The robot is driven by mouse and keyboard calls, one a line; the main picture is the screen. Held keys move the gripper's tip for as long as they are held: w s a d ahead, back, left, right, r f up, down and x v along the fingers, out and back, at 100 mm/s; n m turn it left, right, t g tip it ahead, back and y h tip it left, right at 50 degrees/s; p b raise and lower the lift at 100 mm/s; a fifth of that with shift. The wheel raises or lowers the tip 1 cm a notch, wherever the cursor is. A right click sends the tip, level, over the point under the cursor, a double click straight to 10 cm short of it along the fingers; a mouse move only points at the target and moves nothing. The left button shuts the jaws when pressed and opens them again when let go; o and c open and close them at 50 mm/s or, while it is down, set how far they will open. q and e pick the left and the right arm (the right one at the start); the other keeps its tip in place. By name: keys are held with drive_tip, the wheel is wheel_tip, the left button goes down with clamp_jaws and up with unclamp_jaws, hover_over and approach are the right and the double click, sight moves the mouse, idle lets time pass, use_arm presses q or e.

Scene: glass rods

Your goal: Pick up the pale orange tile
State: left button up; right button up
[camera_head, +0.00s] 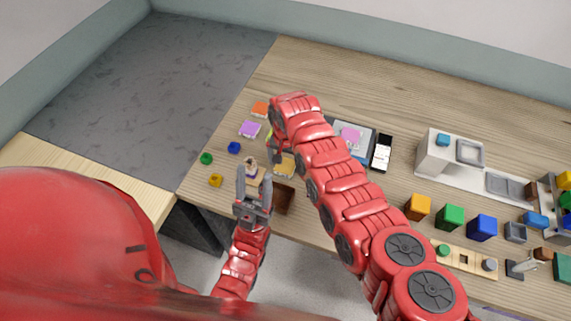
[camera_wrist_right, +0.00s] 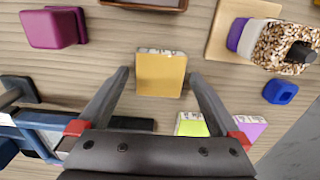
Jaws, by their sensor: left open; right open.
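The pale orange tile (camera_head: 285,163) lies flat on the wooden table, partly hidden by my right arm in the head view. In the right wrist view the tile (camera_wrist_right: 161,75) is a yellow-orange square with a speckled edge. My right gripper (camera_wrist_right: 160,82) is open, with one finger on each side of the tile and a gap to both. In the head view my right gripper (camera_head: 276,150) is beside the tile, partly covered by its own arm. My left gripper (camera_head: 255,176) is open and empty, to the left of the tile near the table's front edge.
A speckled figure on a board (camera_wrist_right: 285,42), a purple block (camera_wrist_right: 52,28) and a brown tray (camera_head: 284,198) surround the tile. Yellow-green (camera_wrist_right: 190,124) and lilac (camera_wrist_right: 246,131) tiles lie near the right gripper.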

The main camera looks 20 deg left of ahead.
drive_tip(key=shift+f, duration=0.15)
drive_tip(key=c, duration=1.5)
